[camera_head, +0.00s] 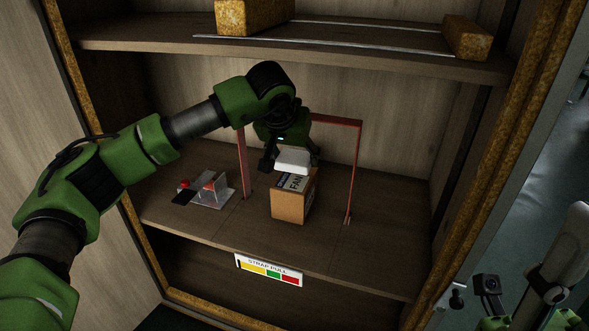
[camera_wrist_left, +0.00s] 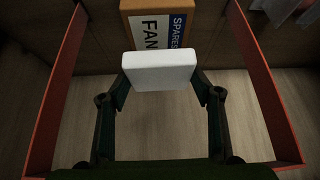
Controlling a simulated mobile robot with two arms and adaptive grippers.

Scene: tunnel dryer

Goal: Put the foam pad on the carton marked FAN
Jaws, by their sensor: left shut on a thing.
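The foam pad (camera_head: 293,161) is a white block in my left gripper (camera_head: 288,163). In the left wrist view the pad (camera_wrist_left: 159,71) sits between the two fingers of the left gripper (camera_wrist_left: 161,82), which is shut on it. The carton marked FAN (camera_head: 291,202) is a brown box with a label, standing on the middle shelf. In the left wrist view the carton (camera_wrist_left: 187,42) shows just beyond the pad, its label reading SPARES and FAN. In the head view the pad overlaps the carton's back upper edge; I cannot tell whether they touch.
A red frame (camera_head: 334,122) stands on the shelf (camera_head: 385,225) around my left wrist. A small device with a red button (camera_head: 206,190) lies left of the carton. An upper shelf (camera_head: 350,52) holds yellowish blocks. The shelf right of the frame is clear.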

